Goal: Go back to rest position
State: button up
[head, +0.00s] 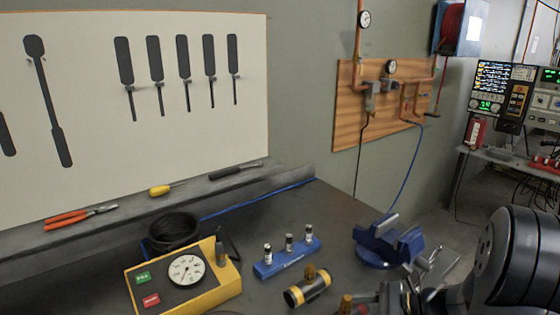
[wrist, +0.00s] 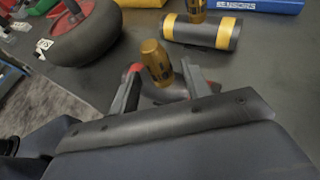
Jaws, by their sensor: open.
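My gripper (wrist: 160,92) shows in the wrist view with its two fingers apart. A brass-coloured cylinder (wrist: 156,62) stands upright just beyond and between the fingertips; I cannot tell whether they touch it. In the head view a brass-coloured piece (head: 346,303) shows at the bottom edge, near metal parts that may be my gripper. A dark arm link of mine (head: 515,258) fills the lower right of the head view.
A black and yellow roller (head: 306,291) lies on the dark bench. A blue sensor block (head: 287,260), a yellow gauge box (head: 205,290) and a blue vise (head: 388,243) stand around it. A black and red wheel (wrist: 85,35) is at the wrist view's left.

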jog(key=shift+d+r, duration=0.15)
jog(key=shift+r, duration=1.45)
jog(key=shift+f, duration=0.1)
